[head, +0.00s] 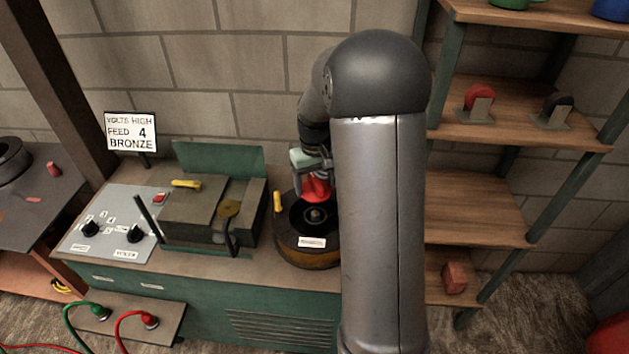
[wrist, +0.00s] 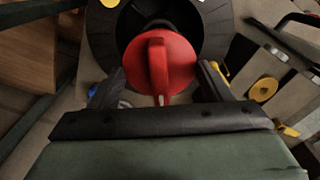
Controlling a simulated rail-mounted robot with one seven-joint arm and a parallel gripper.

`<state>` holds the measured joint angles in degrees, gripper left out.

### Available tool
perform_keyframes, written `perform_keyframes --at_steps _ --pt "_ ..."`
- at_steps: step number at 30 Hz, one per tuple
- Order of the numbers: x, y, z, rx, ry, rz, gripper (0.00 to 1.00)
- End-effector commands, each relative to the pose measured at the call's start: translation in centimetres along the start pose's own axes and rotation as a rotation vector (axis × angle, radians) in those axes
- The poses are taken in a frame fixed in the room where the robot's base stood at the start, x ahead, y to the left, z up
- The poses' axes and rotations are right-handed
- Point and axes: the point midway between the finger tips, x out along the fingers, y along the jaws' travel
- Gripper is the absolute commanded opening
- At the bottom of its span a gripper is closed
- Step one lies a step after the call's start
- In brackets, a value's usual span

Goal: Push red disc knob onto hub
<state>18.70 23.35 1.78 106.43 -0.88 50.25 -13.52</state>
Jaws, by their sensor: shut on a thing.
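The red disc knob (head: 317,188) is between the fingers of my gripper (head: 314,174), above the round dark unit on the green bench. In the wrist view the knob (wrist: 160,65) shows its raised grip bar, with a finger of my gripper (wrist: 160,88) on each side. The hub (head: 315,215) stands in the middle of the dark bowl (head: 290,227), just below the knob. In the wrist view the disc hides most of the hub. In the head view the knob looks apart from the hub, but the gap is hard to judge.
A yellow handle (head: 278,201) stands at the bowl's left rim. Left of it are a jaw box (head: 200,215) with levers and a control panel (head: 110,225). The shelf (head: 520,130) at right holds a red disc (head: 480,96) and a black disc (head: 558,104) on stands.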

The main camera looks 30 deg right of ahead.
Motion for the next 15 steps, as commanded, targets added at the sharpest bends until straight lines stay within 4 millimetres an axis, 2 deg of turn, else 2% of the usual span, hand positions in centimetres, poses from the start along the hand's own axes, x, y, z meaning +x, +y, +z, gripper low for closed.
perform_keyframes --at_steps 15 --pt "4.5 0.0 0.0 0.000 -0.001 0.000 0.52"
